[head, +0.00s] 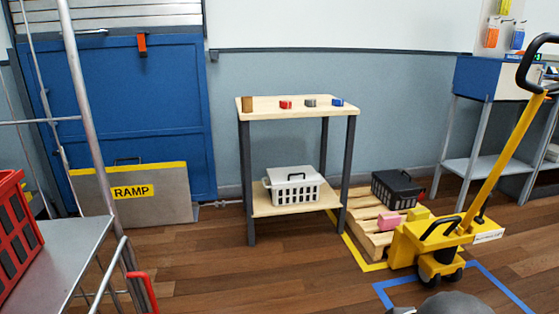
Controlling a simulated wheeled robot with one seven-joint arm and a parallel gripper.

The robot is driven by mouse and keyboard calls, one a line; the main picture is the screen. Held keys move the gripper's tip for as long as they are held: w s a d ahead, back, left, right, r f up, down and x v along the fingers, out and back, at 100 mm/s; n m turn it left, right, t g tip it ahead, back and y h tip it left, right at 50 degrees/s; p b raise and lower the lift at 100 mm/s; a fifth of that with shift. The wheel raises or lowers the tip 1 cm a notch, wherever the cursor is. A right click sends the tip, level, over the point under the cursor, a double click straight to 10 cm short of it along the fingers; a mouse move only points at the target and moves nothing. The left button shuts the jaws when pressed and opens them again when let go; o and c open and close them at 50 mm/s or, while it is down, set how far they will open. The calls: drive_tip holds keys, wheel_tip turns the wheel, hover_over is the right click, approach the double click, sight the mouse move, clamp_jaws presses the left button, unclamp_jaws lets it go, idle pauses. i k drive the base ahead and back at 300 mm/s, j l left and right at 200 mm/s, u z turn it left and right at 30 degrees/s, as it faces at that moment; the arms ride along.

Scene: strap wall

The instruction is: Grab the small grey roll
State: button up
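The small grey roll (310,102) lies on the light wooden top of a small table (270,112) with dark legs. It sits in a loose row between a red roll (286,104) on its left and a blue roll (337,102) on its right, apart from both. A brown upright piece (247,104) stands at the left end of the same top. My gripper is not in view. A dark rounded shape at the bottom edge may be part of my own body.
A white basket (293,187) stands on the table's lower shelf. To the right are a pallet (370,226) bearing a black crate (397,189) and a yellow pallet truck (430,240). A metal cart (62,257) with a red crate (15,228) is at left. Floor before the table is clear.

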sight(310, 103)
drive_tip(key=i+z, duration=0.1)
drive_tip(key=i, duration=0.55)
drive_tip(key=i+j, duration=0.2)
drive_tip(key=i, duration=0.45)
drive_tip(key=i+j+z, duration=0.15)
drive_tip(key=i, duration=0.5)
